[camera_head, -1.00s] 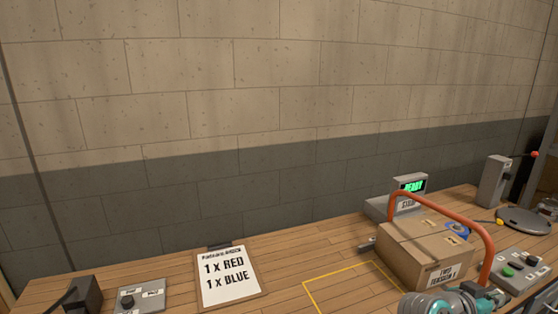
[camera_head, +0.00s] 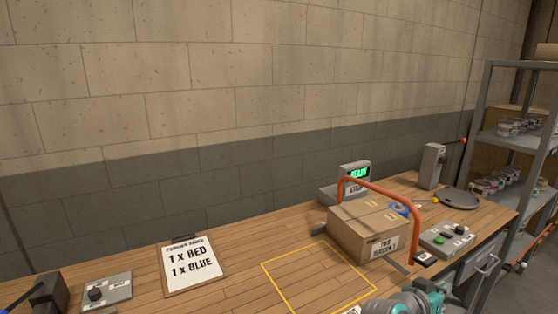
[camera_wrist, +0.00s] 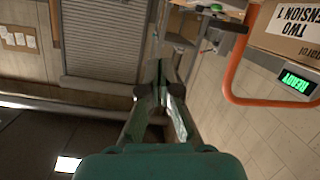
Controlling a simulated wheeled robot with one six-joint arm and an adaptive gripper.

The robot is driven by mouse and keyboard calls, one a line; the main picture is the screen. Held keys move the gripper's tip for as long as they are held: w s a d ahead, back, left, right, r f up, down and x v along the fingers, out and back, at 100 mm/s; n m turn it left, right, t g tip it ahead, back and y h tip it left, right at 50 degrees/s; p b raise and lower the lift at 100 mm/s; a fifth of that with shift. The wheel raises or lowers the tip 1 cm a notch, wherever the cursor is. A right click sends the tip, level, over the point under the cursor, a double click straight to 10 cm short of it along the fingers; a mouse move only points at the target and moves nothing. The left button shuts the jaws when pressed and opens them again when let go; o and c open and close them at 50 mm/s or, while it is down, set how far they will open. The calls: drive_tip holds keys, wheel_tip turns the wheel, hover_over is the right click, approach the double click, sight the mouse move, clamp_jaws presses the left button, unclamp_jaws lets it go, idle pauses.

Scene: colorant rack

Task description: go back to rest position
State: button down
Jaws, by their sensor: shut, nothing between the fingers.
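My gripper (camera_wrist: 160,92) shows in the wrist view, with its two fingers drawn together at the tips and nothing between them. It points away from the bench into the room. In the head view only a teal and grey part of my arm shows at the bottom edge; the fingers cannot be seen there. A closed cardboard box (camera_head: 367,232) sits on the wooden bench (camera_head: 235,285) beneath an orange-red arch (camera_head: 387,188). The box and arch also show at the upper right of the wrist view, apart from my fingers.
A green-lit display (camera_head: 358,174) stands behind the box. A button panel (camera_head: 447,238) lies right of it. A clipboard (camera_head: 192,265) reads 1 x RED, 1 x BLUE. A yellow outlined square on the bench is empty. A metal shelf (camera_head: 515,140) holds several tubs at the right.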

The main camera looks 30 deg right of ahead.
drive_tip(key=w+a+f+n+t+y, duration=0.1)
drive_tip(key=a+f+n+t+y, duration=0.2)
drive_tip(key=a+f+n+t, duration=0.55)
drive_tip(key=s+a+f+n+t+y, duration=0.1)
drive_tip(key=s+a+f+n+y, duration=0.2)
drive_tip(key=a+f, duration=0.5)
drive_tip(key=s+a+f+n+t+y, duration=0.2)
drive_tip(key=s+a+f+y, duration=0.25)
drive_tip(key=a, duration=0.65)
drive_tip(key=s+a+r+t+y, duration=0.1)
drive_tip(key=s+a+r+y, duration=0.1)
drive_tip(key=s+a, duration=0.3)
drive_tip(key=s+a+r+t+y, duration=0.1)
drive_tip(key=s+a+r, duration=0.4)
drive_tip(key=s, duration=0.9)
drive_tip(key=shift+a+r+n+y, duration=0.25)
drive_tip(key=shift+n+y, duration=0.1)
drive_tip(key=shift+y, duration=0.5)
drive_tip(key=shift+w, duration=0.1)
